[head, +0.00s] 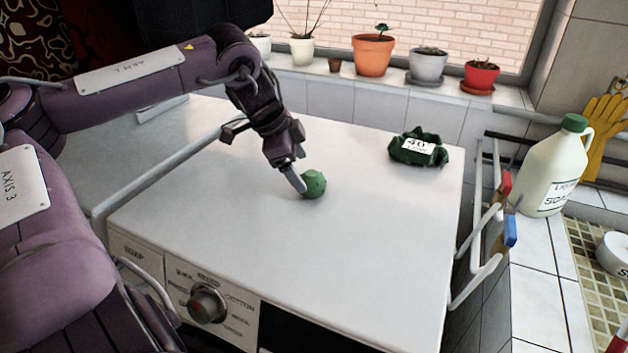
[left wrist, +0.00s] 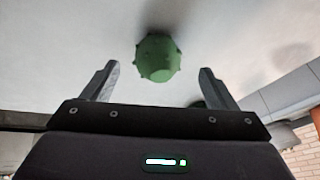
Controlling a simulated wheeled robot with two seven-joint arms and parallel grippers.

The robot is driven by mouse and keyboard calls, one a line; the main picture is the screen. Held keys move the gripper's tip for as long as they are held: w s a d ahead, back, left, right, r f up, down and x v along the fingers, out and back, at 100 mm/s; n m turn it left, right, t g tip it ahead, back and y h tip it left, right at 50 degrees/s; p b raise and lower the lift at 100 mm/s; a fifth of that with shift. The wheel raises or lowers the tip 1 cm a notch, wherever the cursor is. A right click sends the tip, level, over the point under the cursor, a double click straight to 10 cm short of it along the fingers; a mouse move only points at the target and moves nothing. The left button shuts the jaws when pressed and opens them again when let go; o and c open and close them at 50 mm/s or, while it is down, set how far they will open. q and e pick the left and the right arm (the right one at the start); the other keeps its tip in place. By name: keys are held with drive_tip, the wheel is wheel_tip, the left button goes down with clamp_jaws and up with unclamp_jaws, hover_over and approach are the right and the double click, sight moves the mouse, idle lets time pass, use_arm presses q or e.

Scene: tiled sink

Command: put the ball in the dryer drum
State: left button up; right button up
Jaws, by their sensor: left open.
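The ball (head: 314,184) is green with small knobs and rests on the white top of the machine. In the left wrist view the ball (left wrist: 158,57) lies ahead of and between the two fingers. My left gripper (head: 299,180) is open right by the ball, and its near finger overlaps the ball's left side in the head view. The left wrist view shows the open left gripper (left wrist: 158,82) with clear gaps on both sides of the ball. The machine (head: 250,230) has a dial on its front; its drum is not visible. My right gripper is not in view.
A dark green bundle with a "40" label (head: 418,149) sits at the back right of the machine top. Pots (head: 373,54) line the sill. A white jug (head: 552,170) stands right. The front top is clear.

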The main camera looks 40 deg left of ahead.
sight(308, 174)
use_arm(q)
drive_tip(key=shift+w+d+f, duration=0.25)
drive_tip(key=shift+d+f, duration=0.05)
drive_tip(key=shift+f, duration=0.35)
drive_tip(key=shift+p+x, duration=0.55)
drive_tip(key=shift+x, duration=1.5)
drive_tip(key=shift+w+d+r, duration=0.1)
drive_tip(key=shift+w+d, duration=0.05)
drive_tip(key=c, duration=1.1)
drive_tip(key=shift+r, duration=0.15)
